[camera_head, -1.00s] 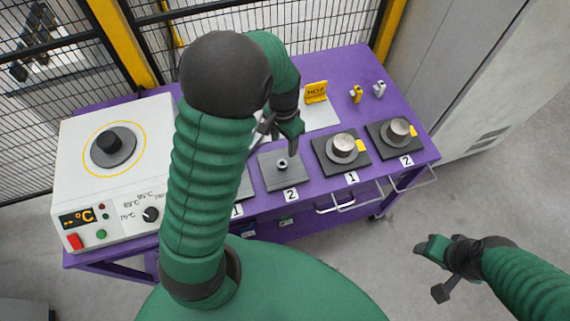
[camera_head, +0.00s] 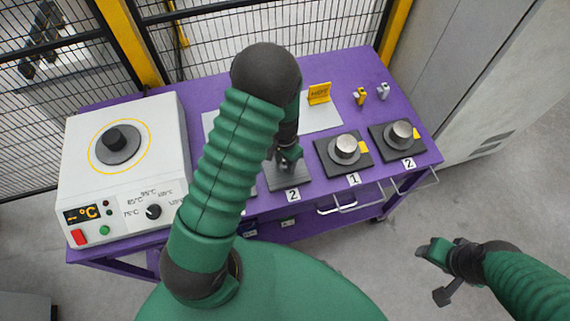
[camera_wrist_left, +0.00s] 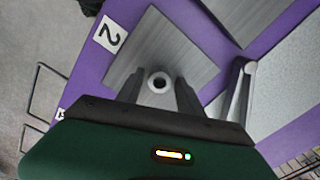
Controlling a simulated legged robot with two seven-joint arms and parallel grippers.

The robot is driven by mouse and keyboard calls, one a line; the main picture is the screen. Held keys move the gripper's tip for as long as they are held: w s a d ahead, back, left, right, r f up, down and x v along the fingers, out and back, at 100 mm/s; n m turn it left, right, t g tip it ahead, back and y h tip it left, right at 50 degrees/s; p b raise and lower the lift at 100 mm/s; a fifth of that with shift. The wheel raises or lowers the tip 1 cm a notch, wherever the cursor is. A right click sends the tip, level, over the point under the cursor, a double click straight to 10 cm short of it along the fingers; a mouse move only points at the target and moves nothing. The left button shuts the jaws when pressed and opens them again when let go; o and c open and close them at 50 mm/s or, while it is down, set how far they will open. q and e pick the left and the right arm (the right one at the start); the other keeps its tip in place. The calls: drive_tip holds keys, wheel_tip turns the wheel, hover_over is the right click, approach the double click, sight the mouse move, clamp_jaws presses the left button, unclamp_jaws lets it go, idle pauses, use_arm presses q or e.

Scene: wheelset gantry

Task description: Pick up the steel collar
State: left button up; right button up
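The steel collar (camera_wrist_left: 158,82) is a small grey ring with a dark hole. It sits on a flat grey plate (camera_wrist_left: 170,38) beside a label 2. My left gripper (camera_wrist_left: 158,92) points down at it, with one finger to each side of the ring and the fingers apart. I cannot tell whether either finger touches it. In the head view my left gripper (camera_head: 287,160) is over the plate (camera_head: 290,180) and hides the collar. My right gripper (camera_head: 430,250) is off the table at the lower right, over the floor; its finger gap is not clear.
A white heater (camera_head: 165,130) with a dark round centre stands at the left of the purple table (camera_head: 350,70). Two dark plates at the right bear metal cylinders (camera_head: 346,146) (camera_head: 401,132). A yellow sign (camera_head: 319,93) and small yellow and grey pieces (camera_head: 361,95) stand behind.

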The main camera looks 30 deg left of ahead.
use_arm(q)
clamp_jaws()
